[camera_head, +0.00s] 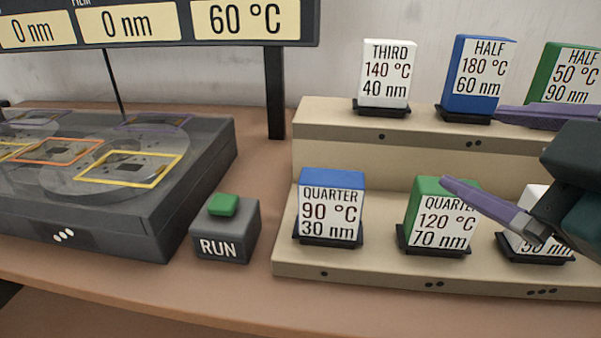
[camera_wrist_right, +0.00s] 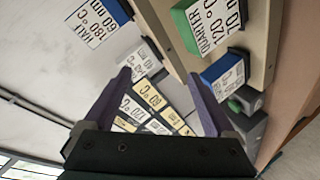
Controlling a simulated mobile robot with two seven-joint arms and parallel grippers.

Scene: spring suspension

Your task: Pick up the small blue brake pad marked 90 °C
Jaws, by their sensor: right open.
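The small blue brake pad (camera_head: 331,179) is a block with a blue top and a white label reading QUARTER, 90 °C, 30 nm. It stands upright in a black holder at the left of the front shelf step. In the right wrist view the blue pad (camera_wrist_right: 222,72) shows right of the fingers. My right gripper (camera_head: 472,150) has its purple fingers apart and empty. It is up and to the right of the blue pad, with one finger in front of the green QUARTER 120 °C block (camera_head: 433,188). My left gripper is not in view.
The back step holds a white 140 °C block (camera_head: 387,72), a larger blue 180 °C block (camera_head: 483,75) and a green 50 °C block (camera_head: 568,75). A white block (camera_head: 530,235) is partly hidden by my gripper. A RUN button box (camera_head: 224,236) and a dark machine (camera_head: 175,215) stand left.

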